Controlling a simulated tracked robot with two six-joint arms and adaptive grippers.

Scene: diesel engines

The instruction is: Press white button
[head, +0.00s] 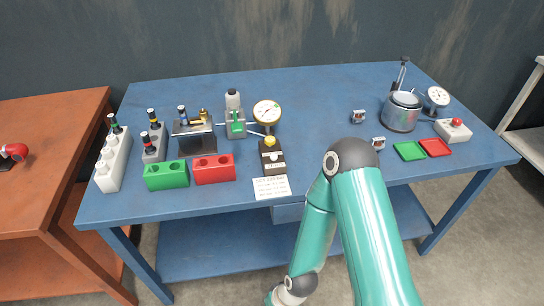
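A black tester block (272,162) stands near the front middle of the blue table (320,90). It has pale, button-like details on its face, but they are too small to tell apart. A round dial gauge (267,112) with a yellow part below it rises just behind the block. A printed white card (270,188) lies in front of it at the table edge. On the right, a white box with a red button (456,123) stands near the table's right edge. Neither of my grippers is in view. One teal arm of mine bends in front of the table.
Green (166,175) and red (214,169) holders stand left of the block, with a white rack (113,160) farther left. A metal pot (401,111) and small green (409,151) and red (434,147) trays are on the right. The back middle is clear.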

